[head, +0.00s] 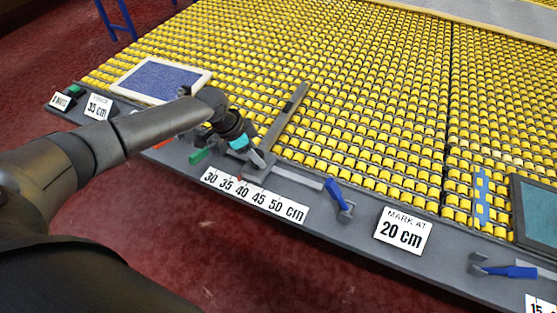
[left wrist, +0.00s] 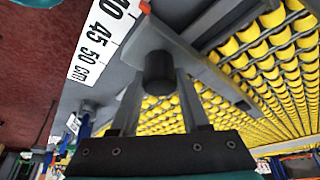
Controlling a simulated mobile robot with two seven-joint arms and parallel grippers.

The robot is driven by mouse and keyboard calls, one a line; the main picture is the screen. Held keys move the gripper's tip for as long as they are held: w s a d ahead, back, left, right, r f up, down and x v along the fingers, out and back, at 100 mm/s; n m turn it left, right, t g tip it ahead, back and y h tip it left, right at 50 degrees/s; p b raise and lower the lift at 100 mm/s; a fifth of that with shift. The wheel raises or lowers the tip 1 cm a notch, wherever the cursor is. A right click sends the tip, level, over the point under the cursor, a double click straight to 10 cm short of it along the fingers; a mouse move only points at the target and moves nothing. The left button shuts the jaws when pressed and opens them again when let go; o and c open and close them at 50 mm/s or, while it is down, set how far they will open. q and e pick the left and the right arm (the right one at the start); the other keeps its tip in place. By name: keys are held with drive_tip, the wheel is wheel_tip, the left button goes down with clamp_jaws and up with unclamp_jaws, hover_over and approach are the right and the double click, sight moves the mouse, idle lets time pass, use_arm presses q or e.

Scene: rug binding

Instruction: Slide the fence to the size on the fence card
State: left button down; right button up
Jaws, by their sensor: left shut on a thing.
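The fence (head: 288,118) is a grey bar lying across the yellow rollers, with its foot on the grey front rail. Its dark knob (left wrist: 158,70) stands between my left fingers in the left wrist view. My left gripper (head: 257,160) is shut on this knob. A small red pointer (head: 240,179) at the fence foot sits by the scale (head: 254,196), which reads 30 to 50 cm. It looks near 35 to 40; the exact mark is unclear. The fence card (head: 97,107) reads 35 cm. My right gripper is out of view.
A blue-handled clamp (head: 337,198) stands on the rail right of the scale, and a card (head: 403,232) reads "MARK AT 20 cm". A white-edged blue rug piece (head: 160,80) lies at left on the rollers. A green block (head: 201,156) sits left of the fence.

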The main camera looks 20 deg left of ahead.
use_arm(q)
drive_tip(key=shift+a, duration=1.45)
drive_tip(key=shift+c, duration=1.9)
unclamp_jaws()
drive_tip(key=shift+d, duration=0.1)
drive_tip(key=p+v, duration=0.2)
drive_tip(key=v, duration=1.3)
